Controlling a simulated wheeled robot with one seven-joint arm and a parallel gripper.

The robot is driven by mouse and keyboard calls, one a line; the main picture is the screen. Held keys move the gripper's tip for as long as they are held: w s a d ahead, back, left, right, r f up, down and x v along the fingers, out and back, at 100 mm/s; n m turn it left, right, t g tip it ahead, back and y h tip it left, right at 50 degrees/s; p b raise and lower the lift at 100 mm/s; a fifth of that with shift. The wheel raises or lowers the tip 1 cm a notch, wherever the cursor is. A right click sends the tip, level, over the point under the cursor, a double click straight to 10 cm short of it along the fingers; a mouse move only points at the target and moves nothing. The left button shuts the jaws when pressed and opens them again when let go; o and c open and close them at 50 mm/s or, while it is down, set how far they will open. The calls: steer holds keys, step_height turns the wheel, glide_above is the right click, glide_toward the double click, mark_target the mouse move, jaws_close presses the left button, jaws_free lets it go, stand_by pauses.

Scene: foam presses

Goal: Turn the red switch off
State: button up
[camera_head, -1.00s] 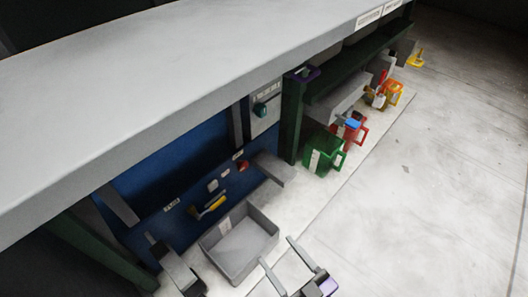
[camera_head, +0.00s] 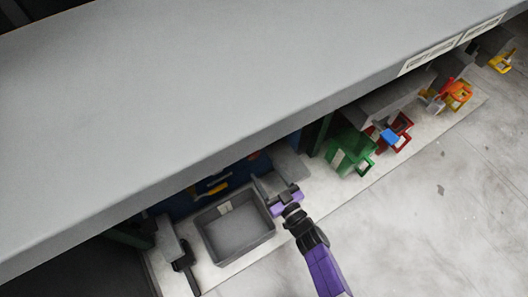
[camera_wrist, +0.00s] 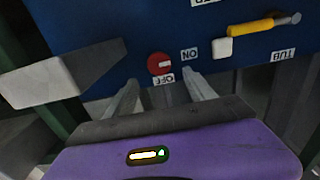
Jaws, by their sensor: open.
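The red switch (camera_wrist: 160,64) is a round red knob on a blue panel (camera_wrist: 110,25) in the wrist view. Its white mark lies roughly level, towards the ON label (camera_wrist: 189,54) on its right. The OFF label (camera_wrist: 164,79) sits just below it; both labels appear upside down. My gripper (camera_wrist: 161,84) is open and empty, its two grey fingers pointing at the panel below the switch, one on each side of it. I see no contact. In the head view my purple gripper (camera_head: 284,197) reaches under the overhang, which hides most of the panel.
A yellow-handled lever (camera_wrist: 250,27) and a white button (camera_wrist: 222,47) are right of the switch. A grey block (camera_wrist: 60,80) juts out at left. In the head view, a grey bin (camera_head: 237,252) stands beside my gripper, and a green container (camera_head: 350,150) stands to the right.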

mark_target(254, 156)
steer(key=b+x, duration=0.3)
steer(key=x, duration=0.4)
steer(key=shift+w, duration=0.1)
steer(key=c, duration=1.3)
